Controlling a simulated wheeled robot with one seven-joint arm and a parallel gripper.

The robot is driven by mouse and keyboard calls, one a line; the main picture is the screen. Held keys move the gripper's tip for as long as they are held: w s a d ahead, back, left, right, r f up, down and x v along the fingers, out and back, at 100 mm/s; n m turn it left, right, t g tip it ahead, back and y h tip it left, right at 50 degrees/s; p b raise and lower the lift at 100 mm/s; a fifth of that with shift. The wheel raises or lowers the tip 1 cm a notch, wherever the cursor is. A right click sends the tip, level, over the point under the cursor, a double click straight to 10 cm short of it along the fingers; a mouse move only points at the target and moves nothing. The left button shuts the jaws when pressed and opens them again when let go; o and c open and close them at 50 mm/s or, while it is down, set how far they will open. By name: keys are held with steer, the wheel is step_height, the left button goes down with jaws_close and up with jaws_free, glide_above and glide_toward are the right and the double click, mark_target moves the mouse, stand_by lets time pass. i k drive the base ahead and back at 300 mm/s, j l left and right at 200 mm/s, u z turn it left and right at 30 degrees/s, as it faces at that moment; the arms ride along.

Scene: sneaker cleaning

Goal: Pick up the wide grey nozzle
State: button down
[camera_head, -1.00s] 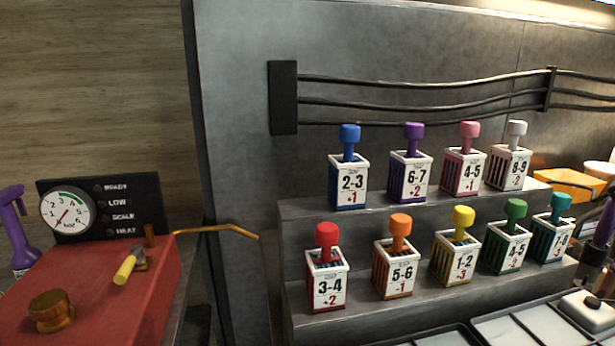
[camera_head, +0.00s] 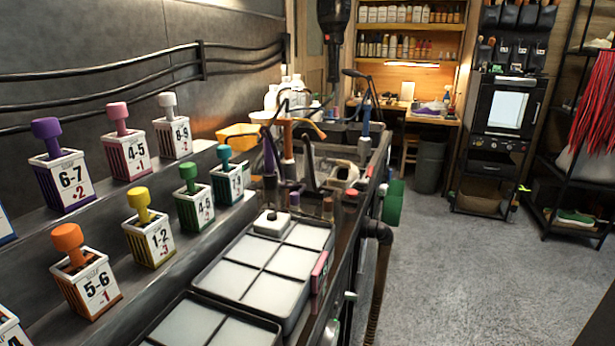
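I cannot make out a wide grey nozzle for certain in this view. Several upright tools with coloured handles stand close together at the far end of the bench, among them an orange-topped one (camera_head: 288,140) and a blue-handled one (camera_head: 365,125). They overlap, and small parts among them are too small to tell. My gripper is not in view.
Stamps with coloured knobs, such as the yellow one (camera_head: 148,235), stand on a stepped rack at left. A pale compartment tray (camera_head: 310,270) bears a white knobbed block (camera_head: 272,223). A dark device (camera_head: 333,40) hangs above. Grey floor (camera_head: 450,270) at right is clear.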

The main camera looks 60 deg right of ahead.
mark_target(306, 179)
steer(key=z, duration=1.55)
